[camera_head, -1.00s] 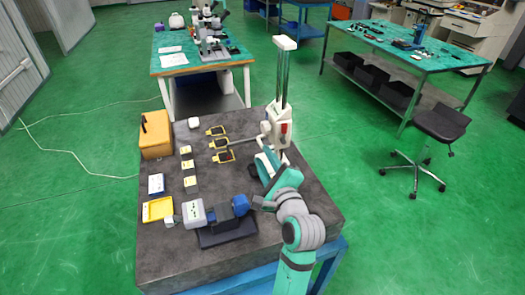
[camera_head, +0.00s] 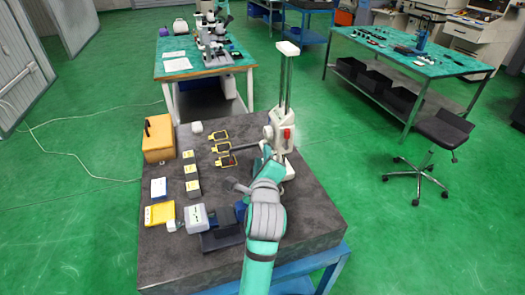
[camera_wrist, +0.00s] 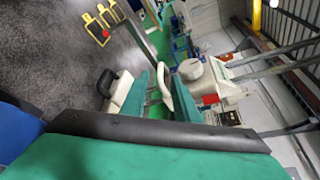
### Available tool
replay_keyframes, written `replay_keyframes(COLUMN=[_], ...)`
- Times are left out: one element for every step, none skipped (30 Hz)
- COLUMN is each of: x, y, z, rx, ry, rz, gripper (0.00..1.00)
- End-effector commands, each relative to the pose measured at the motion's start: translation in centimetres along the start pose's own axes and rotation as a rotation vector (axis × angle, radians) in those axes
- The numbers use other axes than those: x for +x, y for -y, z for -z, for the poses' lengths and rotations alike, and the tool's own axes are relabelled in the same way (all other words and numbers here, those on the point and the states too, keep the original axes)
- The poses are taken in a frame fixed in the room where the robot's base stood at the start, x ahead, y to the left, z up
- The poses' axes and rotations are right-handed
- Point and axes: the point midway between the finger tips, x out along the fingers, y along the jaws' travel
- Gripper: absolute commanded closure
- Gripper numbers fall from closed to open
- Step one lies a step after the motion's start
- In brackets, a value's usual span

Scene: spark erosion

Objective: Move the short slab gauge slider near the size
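Three small yellow frames with dark parts stand in a column on the dark slab table: a far one (camera_head: 219,134), a middle one (camera_head: 221,147) and a near one (camera_head: 225,161). They look like the gauges; I cannot tell which is the short slab's, and their sliders are too small to make out. Yellow frames (camera_wrist: 97,28) also show at the top left of the wrist view. Three grey blocks with yellow labels (camera_head: 192,189) stand in a row to their left. My arm hides most of my gripper, right of and nearer than the frames; its fingers cannot be told apart clearly.
A white column gauge (camera_head: 283,130) with a red button stands right of the frames, close to my arm, its thin bar reaching left over the table. An orange case (camera_head: 157,139), a yellow tray (camera_head: 159,213) and a grey box (camera_head: 196,218) stand at the left.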

Motion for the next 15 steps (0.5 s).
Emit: replay_keyframes(x=[0.9, 1.4, 2.0, 2.5, 2.9, 3.3, 3.6, 3.9, 4.2, 4.4, 4.6, 4.7, 4.8, 4.8, 4.9], y=[0.0, 0.0, 0.0, 0.0, 0.0, 0.1, 0.1, 0.1, 0.1, 0.0, 0.0, 0.0, 0.0, 0.0, 0.0], z=[0.0, 0.0, 0.0, 0.0, 0.0, 0.0, 0.0, 0.1, 0.0, 0.0, 0.0, 0.0, 0.0, 0.0, 0.0], rx=[0.001, 0.001, 0.000, 0.000, 0.000, 0.000, 0.000, 0.000, 0.000, 0.000, 0.000, -0.001, -0.001, -0.001, -0.001], ry=[0.000, 0.000, 0.000, -0.001, -0.001, 0.000, 0.000, -0.001, 0.000, 0.000, 0.000, 0.000, 0.000, 0.001, 0.001], rz=[-0.001, -0.001, -0.001, -0.001, -0.001, 0.000, 0.000, 0.000, 0.000, 0.000, 0.000, 0.000, 0.000, 0.000, 0.000], gripper=[0.72, 0.72, 0.72, 0.72, 0.72, 0.72, 0.72, 0.72, 0.72, 0.72, 0.72, 0.72, 0.72, 0.72, 0.72])
